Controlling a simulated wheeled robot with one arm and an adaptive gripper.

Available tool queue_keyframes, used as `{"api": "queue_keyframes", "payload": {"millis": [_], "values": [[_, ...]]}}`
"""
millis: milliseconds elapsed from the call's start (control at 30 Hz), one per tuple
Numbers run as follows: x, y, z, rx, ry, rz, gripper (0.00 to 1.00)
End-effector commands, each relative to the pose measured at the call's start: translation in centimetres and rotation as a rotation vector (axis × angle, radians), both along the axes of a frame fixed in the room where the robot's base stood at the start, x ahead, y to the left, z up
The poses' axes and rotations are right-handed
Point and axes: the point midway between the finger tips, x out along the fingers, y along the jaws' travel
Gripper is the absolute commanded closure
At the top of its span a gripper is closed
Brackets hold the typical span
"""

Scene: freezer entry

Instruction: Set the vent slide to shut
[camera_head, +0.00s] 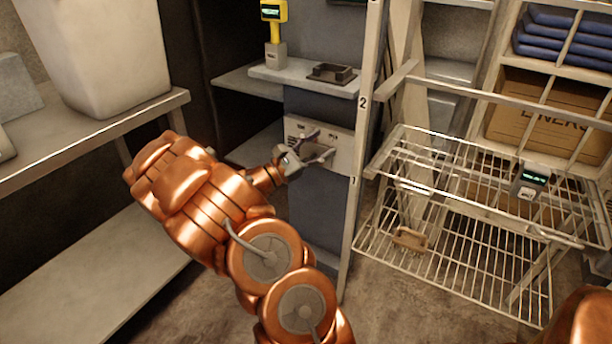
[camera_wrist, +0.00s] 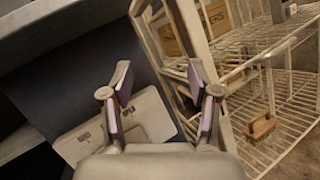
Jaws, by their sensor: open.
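A pale panel (camera_head: 343,152) with small dark markings and slots is mounted on the dark blue-grey column below a shelf. It is probably the vent panel; its slide and setting cannot be made out, partly because my gripper covers it. My gripper (camera_head: 322,146) is open and empty in front of the panel in the head view. In the wrist view my gripper (camera_wrist: 163,95) has its two fingers spread with nothing between them. The panel (camera_wrist: 153,117) lies below and left there, partly hidden behind the left finger and the gripper body.
A pale upright post (camera_head: 357,150) stands just right of the panel. A shelf (camera_head: 290,78) above bears a yellow device (camera_head: 274,12) and a dark tray (camera_head: 333,73). A shelf unit (camera_head: 110,128) borders my left.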

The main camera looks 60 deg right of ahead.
Motion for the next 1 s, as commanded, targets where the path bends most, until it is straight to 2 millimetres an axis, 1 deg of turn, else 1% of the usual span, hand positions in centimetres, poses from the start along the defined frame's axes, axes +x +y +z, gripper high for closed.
{"api": "queue_keyframes", "payload": {"millis": [33,67,200,267,300,400,500,600,700,867,1000], "values": [[1.3,-1.0,-3.1,-0.004,0.054,0.032,0.40],[2.1,-1.5,-4.2,-0.008,0.083,0.055,0.40],[5.7,-3.4,-9.8,-0.017,0.209,0.157,0.40],[7.2,-3.9,-12.2,-0.017,0.257,0.201,0.40],[8.0,-4.2,-13.7,-0.016,0.284,0.228,0.40],[9.8,-4.7,-16.9,-0.012,0.334,0.287,0.40],[11.1,-4.9,-19.2,-0.007,0.366,0.331,0.40],[11.7,-5.0,-20.3,-0.006,0.383,0.354,0.40],[12.0,-5.4,-20.5,-0.004,0.388,0.362,0.40],[12.0,-7.1,-19.8,-0.005,0.387,0.360,0.40],[12.0,-9.0,-19.2,-0.001,0.388,0.361,0.40]]}}
